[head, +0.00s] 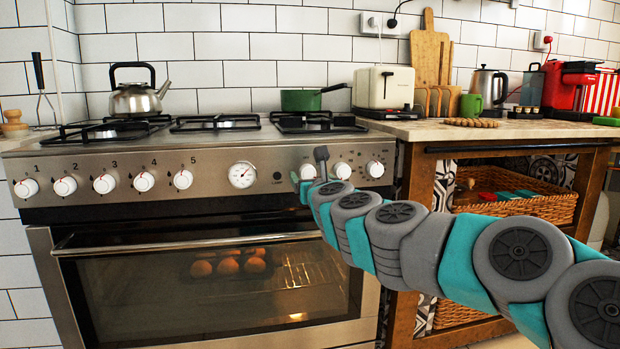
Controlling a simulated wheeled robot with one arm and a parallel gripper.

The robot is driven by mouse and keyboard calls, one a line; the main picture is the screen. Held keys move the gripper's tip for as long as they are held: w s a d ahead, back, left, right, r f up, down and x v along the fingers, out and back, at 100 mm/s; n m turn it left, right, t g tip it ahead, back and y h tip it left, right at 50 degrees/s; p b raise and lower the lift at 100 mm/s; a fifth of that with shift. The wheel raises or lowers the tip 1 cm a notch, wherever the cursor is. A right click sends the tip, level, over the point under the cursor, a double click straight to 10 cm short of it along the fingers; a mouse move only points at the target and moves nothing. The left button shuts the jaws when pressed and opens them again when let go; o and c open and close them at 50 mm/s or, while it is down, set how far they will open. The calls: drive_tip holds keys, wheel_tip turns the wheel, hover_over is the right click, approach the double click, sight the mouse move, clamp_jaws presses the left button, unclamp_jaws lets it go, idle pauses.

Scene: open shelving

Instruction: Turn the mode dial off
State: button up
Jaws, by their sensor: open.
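The oven's control panel (210,181) carries a row of white knobs with red marks. Of the three knobs at its right end, the left one (307,171) is partly behind my gripper. The middle knob (342,170) and the right knob (375,169) show beyond my arm. The small labels are too blurred to tell surely which one is the mode dial. My gripper (308,175) is open, in front of the panel at the left of these three knobs. I cannot tell whether it touches the knob.
Knobs numbered 1 to 5 and a round gauge (242,175) lie to the left. The oven door handle (190,243) runs below the panel. A green pan (301,100) and a kettle (138,97) stand on the hob. A wooden counter (480,130) adjoins on the right.

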drive_tip(key=shift+c, duration=0.2)
clamp_jaws()
idle(0.3)
drive_tip(key=shift+n, duration=0.3)
drive_tip(key=n+p, duration=0.1)
drive_tip(key=n, duration=0.4)
drive_tip(key=shift+d+r+n+p, duration=0.1)
drive_tip(key=shift+n+p, duration=0.2)
drive_tip(key=shift+p, duration=0.05)
drive_tip(key=n+p, duration=0.1)
drive_tip(key=n, duration=0.5)
drive_tip(key=n+p, duration=0.1)
drive_tip(key=n, duration=0.4)
drive_tip(key=shift+n, duration=0.4)
drive_tip(key=n, duration=0.6)
